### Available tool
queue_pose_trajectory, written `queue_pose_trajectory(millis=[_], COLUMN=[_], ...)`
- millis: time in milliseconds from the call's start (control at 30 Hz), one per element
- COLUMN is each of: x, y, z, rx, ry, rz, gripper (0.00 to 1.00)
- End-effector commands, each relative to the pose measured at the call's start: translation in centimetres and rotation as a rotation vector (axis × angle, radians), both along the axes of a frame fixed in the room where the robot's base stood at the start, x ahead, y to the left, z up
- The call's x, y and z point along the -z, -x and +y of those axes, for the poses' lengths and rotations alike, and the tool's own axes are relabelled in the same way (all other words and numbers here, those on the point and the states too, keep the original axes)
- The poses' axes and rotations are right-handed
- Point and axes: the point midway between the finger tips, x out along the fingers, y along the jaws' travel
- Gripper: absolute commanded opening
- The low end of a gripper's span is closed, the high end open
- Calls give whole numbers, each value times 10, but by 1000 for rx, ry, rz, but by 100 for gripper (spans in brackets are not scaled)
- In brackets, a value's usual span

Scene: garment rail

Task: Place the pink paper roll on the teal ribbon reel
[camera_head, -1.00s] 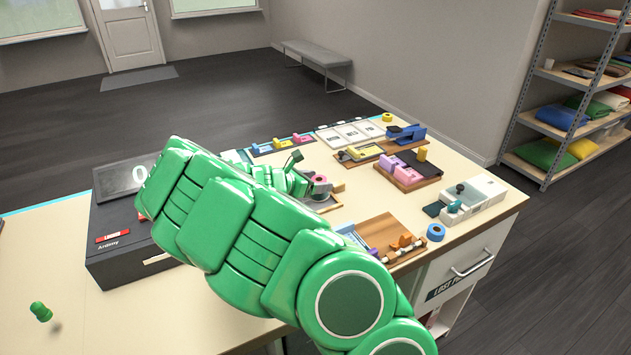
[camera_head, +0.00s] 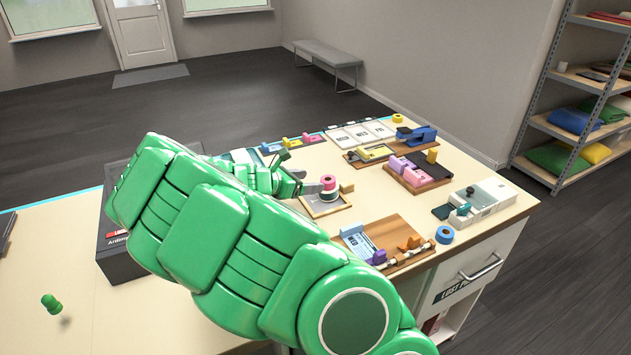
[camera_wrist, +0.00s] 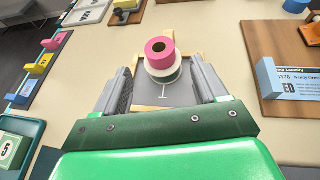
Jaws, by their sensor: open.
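The pink paper roll (camera_wrist: 160,50) sits flat on top of the teal ribbon reel (camera_wrist: 164,74), which shows as a pale spool with a dark teal edge. The roll is a little off toward the far side in the wrist view. Both stand on a grey wood-framed tray (camera_wrist: 180,97). In the head view the roll (camera_head: 328,182) and the reel (camera_head: 330,195) show just right of my fingers. My gripper (camera_wrist: 160,80) is open, one finger on each side and short of the stack, with nothing between them held. My arm hides part of the table.
A wooden board with a blue card holder (camera_head: 358,240) lies nearer, a blue tape roll (camera_head: 445,235) beside it. Pink blocks (camera_head: 403,168) and a blue stapler (camera_head: 417,134) stand farther right. A black box (camera_head: 120,250) is left of my arm.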

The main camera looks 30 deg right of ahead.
Motion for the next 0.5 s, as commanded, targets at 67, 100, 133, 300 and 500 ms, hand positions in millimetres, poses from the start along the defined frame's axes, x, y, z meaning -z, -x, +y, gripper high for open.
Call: queue_pose_trajectory(millis=[67,100,133,300,500], x=[-5,-7,-8,-15,-19], y=[1,2,3,7,8], z=[11,16,19,34,43], rx=[-3,-3,-2,0,1], ry=[-1,-1,-1,1,0], rz=[-2,-2,-2,-2,-2], gripper=[72,72,72,72,72])
